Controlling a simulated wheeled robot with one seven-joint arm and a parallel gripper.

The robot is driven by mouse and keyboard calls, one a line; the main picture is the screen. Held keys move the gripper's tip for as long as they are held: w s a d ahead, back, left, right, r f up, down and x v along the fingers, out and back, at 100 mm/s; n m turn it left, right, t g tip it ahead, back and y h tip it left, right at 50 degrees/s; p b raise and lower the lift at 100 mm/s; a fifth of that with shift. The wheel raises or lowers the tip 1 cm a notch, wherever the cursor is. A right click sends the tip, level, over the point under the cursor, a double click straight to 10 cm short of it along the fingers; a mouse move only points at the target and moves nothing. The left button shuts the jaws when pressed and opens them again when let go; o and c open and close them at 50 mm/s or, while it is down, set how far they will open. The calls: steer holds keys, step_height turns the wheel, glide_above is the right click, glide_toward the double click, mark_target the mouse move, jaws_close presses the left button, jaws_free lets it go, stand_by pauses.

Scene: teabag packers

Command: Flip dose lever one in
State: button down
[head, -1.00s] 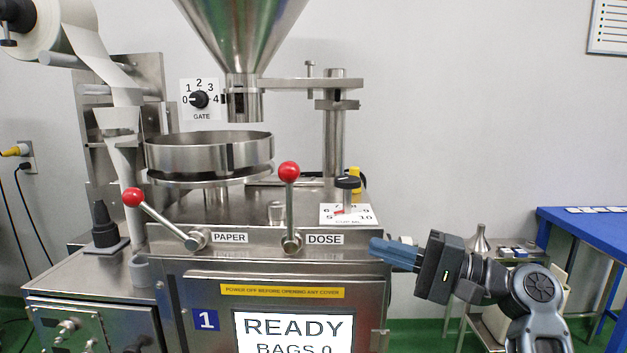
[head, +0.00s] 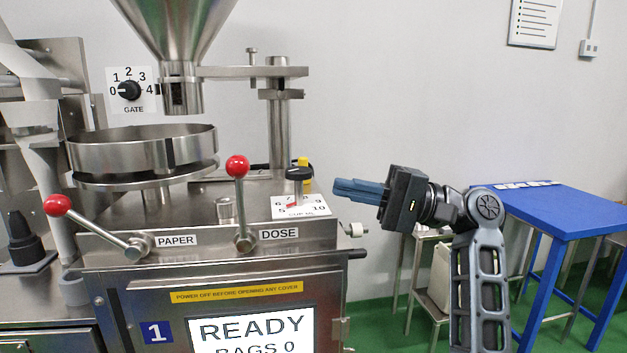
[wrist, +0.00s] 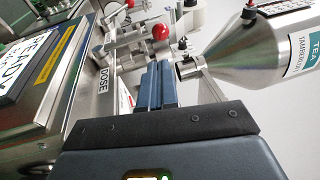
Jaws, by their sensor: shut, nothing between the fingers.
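The dose lever (head: 241,205) of machine one has a red ball knob and stands nearly upright beside the DOSE label (head: 279,234) in the head view. Its red knob (wrist: 161,32) also shows in the wrist view, beyond my fingertips. My gripper (head: 336,189) is shut and empty, to the right of the lever and apart from it, at about the height of the cup dial. The paper lever (head: 98,228), also red-knobbed, leans to the left beside the PAPER label (head: 177,240).
A round steel pan (head: 143,150) and a hopper (head: 180,30) stand behind. The screen (head: 250,333) reads READY, BAGS 0. A blue table (head: 560,210) is at right.

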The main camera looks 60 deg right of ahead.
steer(key=p, duration=0.2)
glide_toward(241, 203)
steer(key=w+a+r, duration=0.2)
steer(key=w+r, duration=0.2)
steer(key=r, duration=0.2)
steer(key=shift+w+r, duration=0.35)
steer(key=shift+w+r, duration=0.1)
